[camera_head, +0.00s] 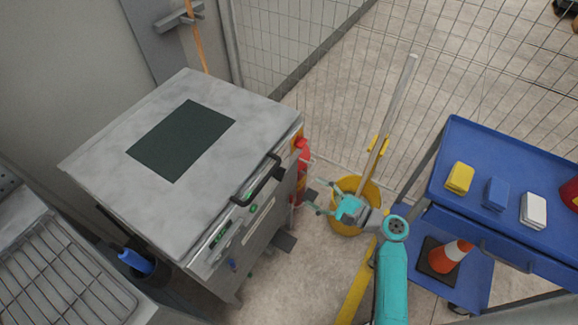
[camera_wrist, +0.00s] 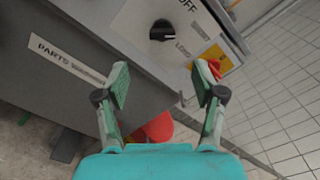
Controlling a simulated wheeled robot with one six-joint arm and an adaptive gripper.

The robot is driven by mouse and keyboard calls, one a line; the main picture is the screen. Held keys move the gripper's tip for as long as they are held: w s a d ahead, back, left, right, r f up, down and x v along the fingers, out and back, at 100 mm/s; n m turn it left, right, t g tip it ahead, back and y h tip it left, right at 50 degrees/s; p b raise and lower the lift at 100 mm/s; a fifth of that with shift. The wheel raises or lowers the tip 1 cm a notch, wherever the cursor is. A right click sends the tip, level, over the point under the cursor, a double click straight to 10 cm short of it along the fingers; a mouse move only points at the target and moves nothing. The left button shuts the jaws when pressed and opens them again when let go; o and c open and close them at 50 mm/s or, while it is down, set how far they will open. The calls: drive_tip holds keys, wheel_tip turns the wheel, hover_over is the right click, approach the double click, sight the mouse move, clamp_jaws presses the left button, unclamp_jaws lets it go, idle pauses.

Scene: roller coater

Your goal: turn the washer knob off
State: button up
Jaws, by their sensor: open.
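The washer is the grey metal cabinet (camera_head: 100,165) with a dark window in its lid. I cannot make out the knob in the head view. My gripper (camera_head: 316,202) is at the right of the cabinet, in front of its side. In the wrist view my gripper (camera_wrist: 161,80) has its two fingers spread with nothing between them. The knob appears beyond the fingertips, toward the top of the picture, and apart from them.
A red button (camera_wrist: 214,68) on a yellow plate appears behind the right finger. A red object (camera_wrist: 157,128) is low beside the cabinet. A black handle (camera_head: 258,180) sticks out from the lid. A yellow bucket (camera_head: 368,190) and a blue cart (camera_head: 500,160) stand to the right.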

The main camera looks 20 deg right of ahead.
sight(281, 174)
drive_tip(key=x, duration=1)
drive_tip(key=shift+w, duration=0.4)
drive_tip(key=shift+a+r, duration=0.1)
drive_tip(key=c, duration=1.1)
drive_tip(key=shift+c, duration=0.2)
drive_tip(key=shift+n, duration=4.4)
